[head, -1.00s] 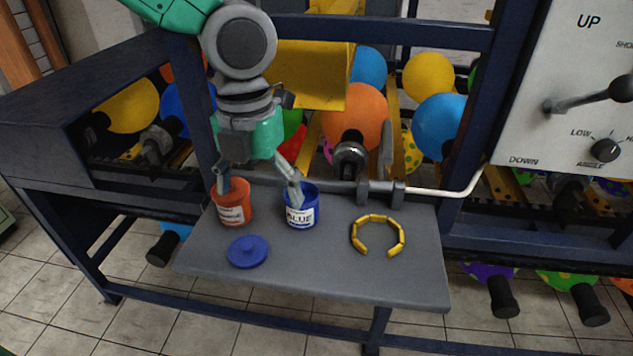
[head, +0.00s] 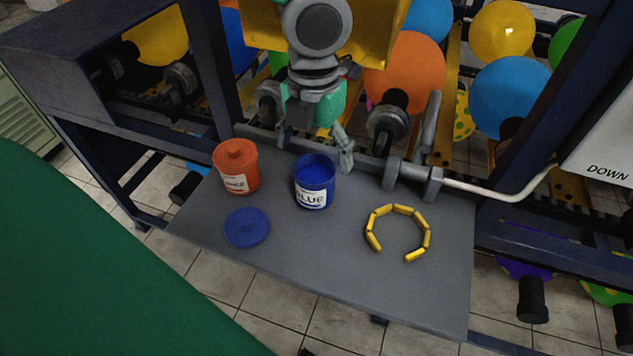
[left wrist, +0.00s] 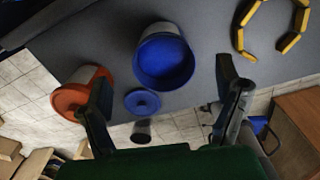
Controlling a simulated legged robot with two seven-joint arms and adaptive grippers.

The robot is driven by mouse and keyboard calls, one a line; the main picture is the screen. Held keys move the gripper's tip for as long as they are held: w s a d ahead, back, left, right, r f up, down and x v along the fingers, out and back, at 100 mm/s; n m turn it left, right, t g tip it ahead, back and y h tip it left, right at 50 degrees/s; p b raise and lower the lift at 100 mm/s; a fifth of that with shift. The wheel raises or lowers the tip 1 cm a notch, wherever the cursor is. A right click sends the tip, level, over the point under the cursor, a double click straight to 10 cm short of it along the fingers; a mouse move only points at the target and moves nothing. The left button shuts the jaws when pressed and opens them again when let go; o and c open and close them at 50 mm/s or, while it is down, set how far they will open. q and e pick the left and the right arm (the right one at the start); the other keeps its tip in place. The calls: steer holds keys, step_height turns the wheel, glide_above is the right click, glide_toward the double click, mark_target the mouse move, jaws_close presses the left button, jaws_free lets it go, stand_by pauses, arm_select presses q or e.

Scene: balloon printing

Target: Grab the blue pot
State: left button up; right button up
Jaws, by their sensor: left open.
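The blue pot (head: 314,188) stands upright and uncovered on the grey shelf, its BLUE label facing front. Blue shows inside it. My left gripper (head: 315,148) is open and empty, at the pot's back side in the head view, with one finger toward each side. In the left wrist view, the blue pot (left wrist: 168,60) lies ahead, between the lines of the two spread fingers (left wrist: 164,80). I see no finger clearly touching it. My right gripper is not in view.
The blue lid (head: 247,227) lies on the shelf (head: 310,260) in front. A lidded orange pot (head: 236,168) stands left of the blue pot. A yellow segmented open ring (head: 427,238) lies right. A metal bar with rollers (head: 390,175) runs along the shelf's back edge.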

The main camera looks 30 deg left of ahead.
mark_target(314, 175)
arm_select(q)
steer(key=shift+s+f, duration=0.25)
steer(key=shift+f, duration=0.3)
steer(key=f, duration=0.3)
steer(key=shift+d+f, duration=0.25)
steer(key=shift+w+d+f, duration=0.1)
steer(key=shift+w+f, duration=0.05)
steer(key=shift+f, duration=0.25)
steer(key=shift+r, duration=0.1)
steer(key=shift+c, duration=0.9)
steer(key=shift+a, duration=0.2)
steer(key=c, duration=1.3)
